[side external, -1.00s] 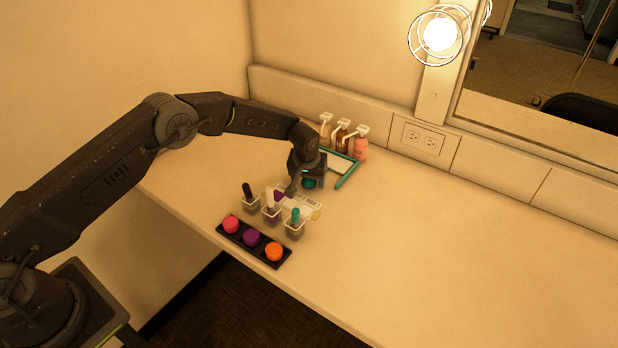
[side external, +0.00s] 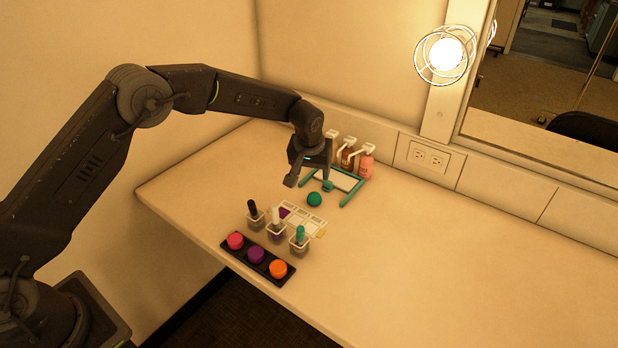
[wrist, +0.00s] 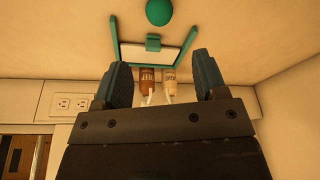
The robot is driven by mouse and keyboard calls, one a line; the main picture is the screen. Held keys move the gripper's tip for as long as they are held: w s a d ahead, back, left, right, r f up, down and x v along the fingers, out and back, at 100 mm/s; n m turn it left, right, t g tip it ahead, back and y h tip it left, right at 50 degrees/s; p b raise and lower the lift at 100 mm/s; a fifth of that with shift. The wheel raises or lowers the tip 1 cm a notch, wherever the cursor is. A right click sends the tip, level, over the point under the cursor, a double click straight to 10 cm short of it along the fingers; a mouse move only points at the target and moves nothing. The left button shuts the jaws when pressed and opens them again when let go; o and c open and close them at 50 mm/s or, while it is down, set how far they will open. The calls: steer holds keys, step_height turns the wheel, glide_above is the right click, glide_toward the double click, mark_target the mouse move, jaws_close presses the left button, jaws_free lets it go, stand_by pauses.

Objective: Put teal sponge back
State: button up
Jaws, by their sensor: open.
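The teal sponge (side external: 314,199) is a round ball on the table, between the white compartment tray (side external: 310,220) and a teal-framed white board (side external: 350,184). It also shows at the top edge of the wrist view (wrist: 159,12). My gripper (side external: 308,179) is open and empty, above the table and apart from the sponge. In the wrist view its fingers (wrist: 160,64) stand wide apart with nothing between them. The compartment tray holds a purple piece and a yellow piece; some of it is hidden behind the bottles.
A black strip (side external: 267,262) with pink, purple and orange pots lies nearest the front edge. Pump bottles (side external: 366,162) stand by the back wall. The table's right side is clear.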

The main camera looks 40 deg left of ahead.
steer(key=shift+s+r, duration=0.1)
steer(key=shift+r, duration=0.25)
steer(key=s+a+r+m+t, duration=0.1)
steer(key=s+a+r+m, duration=0.15)
steer(key=s+r, duration=1.5)
steer(key=s+a+r+m+t+h, duration=0.1)
steer(key=s+a+r+m, duration=0.1)
steer(key=s, duration=1.9)
steer(key=shift+s+a+t, duration=0.15)
steer(key=shift+t, duration=0.25)
steer(key=shift+r, duration=0.1)
